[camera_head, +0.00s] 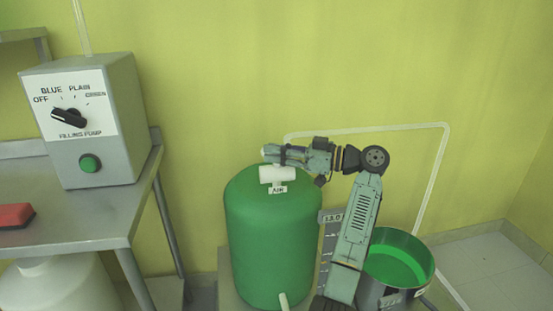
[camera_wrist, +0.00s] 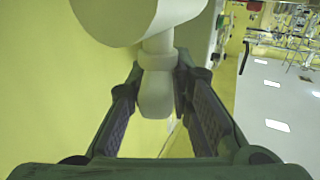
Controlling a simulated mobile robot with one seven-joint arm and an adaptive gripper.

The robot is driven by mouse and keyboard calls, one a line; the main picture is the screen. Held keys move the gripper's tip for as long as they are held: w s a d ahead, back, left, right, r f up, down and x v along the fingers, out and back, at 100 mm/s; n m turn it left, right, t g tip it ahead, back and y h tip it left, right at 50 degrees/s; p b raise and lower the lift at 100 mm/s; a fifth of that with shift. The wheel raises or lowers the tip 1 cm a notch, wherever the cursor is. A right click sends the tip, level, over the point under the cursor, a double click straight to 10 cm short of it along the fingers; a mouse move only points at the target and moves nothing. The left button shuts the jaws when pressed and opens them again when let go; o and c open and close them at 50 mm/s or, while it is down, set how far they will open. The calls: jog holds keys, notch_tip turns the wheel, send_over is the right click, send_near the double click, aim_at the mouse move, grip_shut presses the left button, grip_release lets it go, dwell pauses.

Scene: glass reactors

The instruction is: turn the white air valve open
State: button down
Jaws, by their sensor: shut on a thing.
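The white air valve (camera_head: 277,174) is on top of the green tank (camera_head: 272,235), with a small label reading AIR below it. In the wrist view the valve's thick white body (camera_wrist: 150,12) is at the top, and a narrower white handle (camera_wrist: 155,95) extends from it between my fingers. My gripper (camera_head: 269,153) reaches in from the right, just above and behind the valve body. In the wrist view my gripper (camera_wrist: 160,75) is shut on the handle, one finger on each side. The head view hides the handle behind the valve body and my fingers.
A pump box (camera_head: 95,125) with a black knob and green button stands on a metal table (camera_head: 100,225) at left. A red block (camera_head: 14,216) lies on that table. A metal pot (camera_head: 410,290), green inside, stands right of the tank. A pale pipe (camera_head: 380,128) runs along the wall.

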jog(key=shift+w+d+r+n+g+y, duration=0.15)
jog(key=shift+n+g, duration=0.65)
jog(key=shift+g, duration=0.45)
jog(key=shift+a+n+g+y, duration=0.15)
jog(key=shift+n+g, duration=0.65)
jog(key=shift+g, duration=0.45)
jog(key=shift+n+g, duration=0.3)
jog(key=shift+g, duration=0.1)
jog(key=c, duration=1.5)
grip_release()
jog(key=shift+f, duration=0.2)
notch_tip(320, 180, up, 10)
jog(key=shift+r, duration=0.1)
jog(key=shift+o, duration=0.5)
